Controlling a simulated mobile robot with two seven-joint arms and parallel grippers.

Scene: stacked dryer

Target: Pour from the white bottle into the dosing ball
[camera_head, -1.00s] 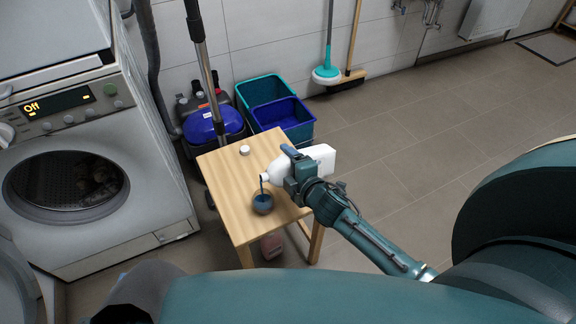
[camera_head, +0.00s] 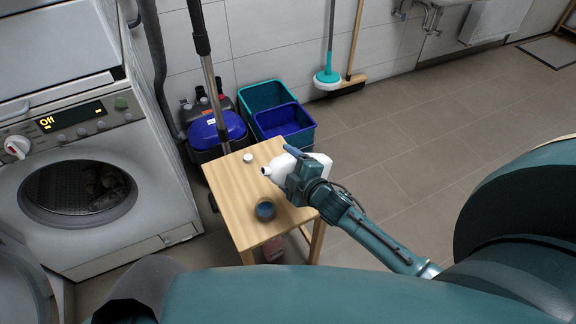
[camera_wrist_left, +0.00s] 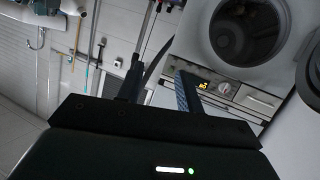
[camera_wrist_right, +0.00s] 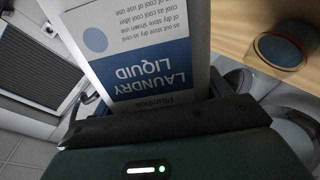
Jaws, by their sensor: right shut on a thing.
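The white bottle (camera_head: 281,170) lies tipped in my right gripper (camera_head: 297,176), its neck pointing left over the small wooden table. The right wrist view shows its "Laundry Liquid" label (camera_wrist_right: 150,70). No stream shows at its mouth. The dosing ball (camera_head: 265,210) stands on the table below and in front of the bottle's neck, with dark blue liquid inside; it also shows in the right wrist view (camera_wrist_right: 282,47). A white cap (camera_head: 248,158) lies on the table behind. My left gripper (camera_wrist_left: 158,85) is open and empty, facing the washer side.
The wooden table (camera_head: 236,205) has bare room left of the ball. A front-loading machine (camera_head: 150,215) with an "Off" display stands left. Blue and teal bins (camera_head: 268,95) and a vacuum (camera_head: 217,130) stand behind the table. Open floor lies right.

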